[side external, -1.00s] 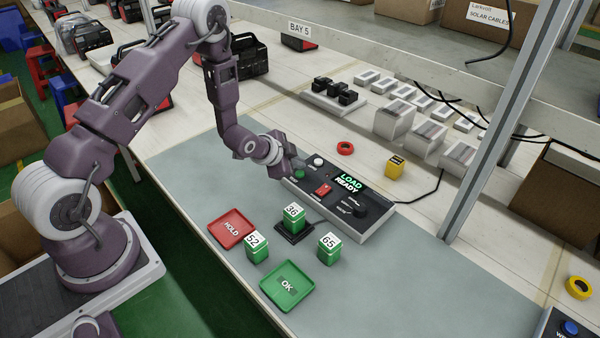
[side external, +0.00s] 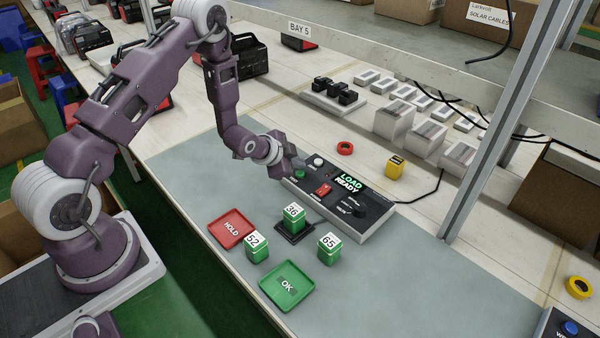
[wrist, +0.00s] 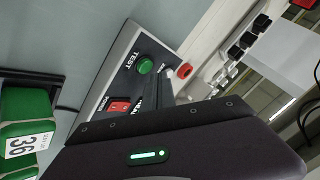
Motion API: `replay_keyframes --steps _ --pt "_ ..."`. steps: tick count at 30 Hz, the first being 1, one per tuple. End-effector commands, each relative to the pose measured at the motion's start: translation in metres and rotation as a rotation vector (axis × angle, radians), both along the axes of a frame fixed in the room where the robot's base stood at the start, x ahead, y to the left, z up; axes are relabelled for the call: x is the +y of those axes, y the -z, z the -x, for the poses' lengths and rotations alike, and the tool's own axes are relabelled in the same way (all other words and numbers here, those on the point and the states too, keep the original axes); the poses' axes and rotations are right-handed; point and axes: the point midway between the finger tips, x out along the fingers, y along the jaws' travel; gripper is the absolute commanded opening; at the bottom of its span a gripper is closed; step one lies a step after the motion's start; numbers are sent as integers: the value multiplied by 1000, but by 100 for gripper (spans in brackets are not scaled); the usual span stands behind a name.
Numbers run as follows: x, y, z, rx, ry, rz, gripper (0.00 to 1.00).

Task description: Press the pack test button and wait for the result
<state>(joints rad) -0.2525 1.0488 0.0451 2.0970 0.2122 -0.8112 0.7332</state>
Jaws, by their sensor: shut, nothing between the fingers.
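The tester box (side external: 340,208) lies on the bench with its screen (side external: 350,184) reading LOAD READY. Its round green button, labelled TEST, shows in the wrist view (wrist: 145,65) and partly beside my gripper in the side view (side external: 300,174). A red switch (side external: 323,189) sits near it. My gripper (side external: 292,170) is shut and empty, at the box's left end close to the green button. In the wrist view the finger (wrist: 163,88) is beside the button; contact cannot be told. Green pack 36 (side external: 294,221) stands on the black cradle (side external: 296,238).
Green packs 52 (side external: 257,252) and 65 (side external: 329,254) stand beside the cradle. A red HOLD tray (side external: 232,243) and a green OK tray (side external: 287,305) lie in front. A red tape roll (side external: 346,148) and a yellow block (side external: 395,167) are behind the box.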

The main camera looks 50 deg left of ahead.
Motion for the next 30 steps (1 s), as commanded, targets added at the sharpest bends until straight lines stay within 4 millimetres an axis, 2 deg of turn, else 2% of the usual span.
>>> replay_keyframes --steps 30 --pt "0 10 0 0 0 0 0"
